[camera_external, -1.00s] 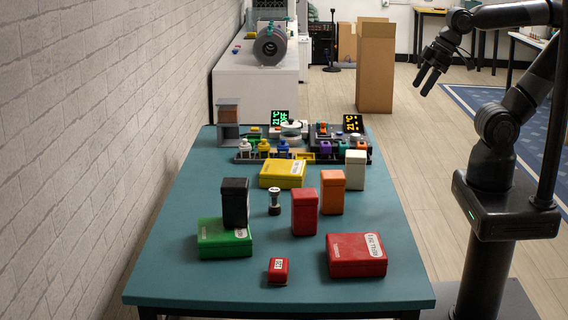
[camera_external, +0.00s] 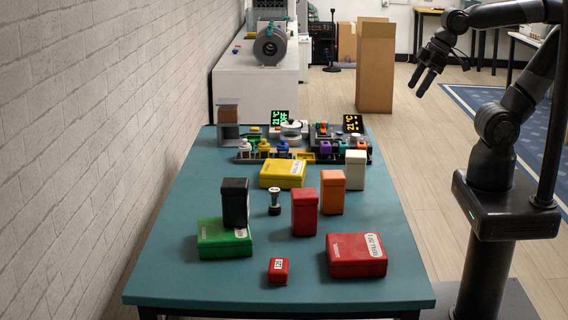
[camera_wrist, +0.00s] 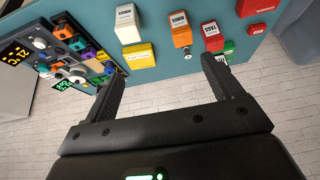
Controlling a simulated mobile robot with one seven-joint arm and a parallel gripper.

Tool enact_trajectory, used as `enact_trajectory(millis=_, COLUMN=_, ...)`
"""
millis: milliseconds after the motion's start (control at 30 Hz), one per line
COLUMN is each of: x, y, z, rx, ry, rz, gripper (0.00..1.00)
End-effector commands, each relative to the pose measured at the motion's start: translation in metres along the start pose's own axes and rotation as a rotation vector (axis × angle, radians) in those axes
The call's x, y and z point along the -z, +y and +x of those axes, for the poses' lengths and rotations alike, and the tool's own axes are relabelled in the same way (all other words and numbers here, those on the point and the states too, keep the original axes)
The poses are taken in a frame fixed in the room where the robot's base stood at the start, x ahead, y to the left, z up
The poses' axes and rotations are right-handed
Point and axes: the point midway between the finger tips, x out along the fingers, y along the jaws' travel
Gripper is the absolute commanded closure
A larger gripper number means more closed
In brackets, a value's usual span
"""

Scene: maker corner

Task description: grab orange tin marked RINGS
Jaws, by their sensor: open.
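The orange tin (camera_external: 333,192) stands upright on the teal table, between a red tin (camera_external: 305,212) and a white tin (camera_external: 355,170). In the wrist view the orange tin (camera_wrist: 182,36) shows a pale label on its end, too small to read surely. My gripper (camera_external: 421,80) is open and empty, high above the floor to the right of the table, well apart from the tin. In the wrist view its two fingers (camera_wrist: 163,70) are spread wide, with the orange tin beyond them.
A yellow box (camera_external: 283,173) lies behind the orange tin. A cluttered organizer (camera_external: 320,150) fills the far end. The table's right edge is clear.

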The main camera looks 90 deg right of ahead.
Motion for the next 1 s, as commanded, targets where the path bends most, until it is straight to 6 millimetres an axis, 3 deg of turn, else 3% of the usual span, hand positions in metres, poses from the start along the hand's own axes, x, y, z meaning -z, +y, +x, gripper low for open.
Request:
enact_trajectory(millis=267, x=0.045, y=-0.011, z=0.061, rx=0.024, ry=-0.040, rz=-0.011, gripper=0.15)
enact_trajectory(millis=500, x=0.076, y=-0.025, z=0.127, rx=0.031, ry=-0.066, rz=-0.024, gripper=0.15)
enact_trajectory(millis=800, x=0.094, y=-0.044, z=0.213, rx=0.025, ry=-0.092, rz=-0.047, gripper=0.15)
enact_trajectory(millis=1000, x=0.096, y=-0.051, z=0.242, rx=0.021, ry=-0.096, rz=-0.055, gripper=0.15)
